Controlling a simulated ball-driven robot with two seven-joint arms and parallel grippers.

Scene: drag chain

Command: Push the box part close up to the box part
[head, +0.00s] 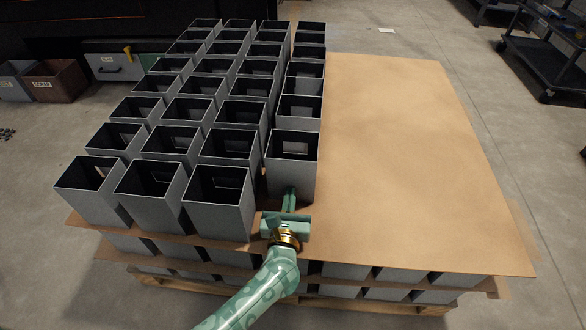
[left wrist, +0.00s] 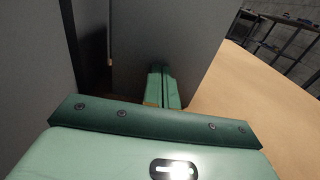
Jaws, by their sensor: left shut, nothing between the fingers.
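Grey open-topped box parts stand in rows on a brown sheet (head: 410,150). The front box part of the rightmost row (head: 292,165) stands slightly further back than the front boxes of the other rows. My left gripper (head: 289,195) is shut and empty, its fingertips at the near face of that box, low down. In the left wrist view the shut fingers (left wrist: 162,88) point at the grey face of the box part (left wrist: 165,35); whether they touch it I cannot tell. Another box part (head: 220,200) stands to the left of the gripper. My right gripper is not in view.
The right half of the brown sheet is bare. More boxes show in layers below it, on a wooden pallet (head: 400,307). A dark cart (head: 548,60) stands at the upper right, and brown and grey bins (head: 55,82) stand on the floor at the left.

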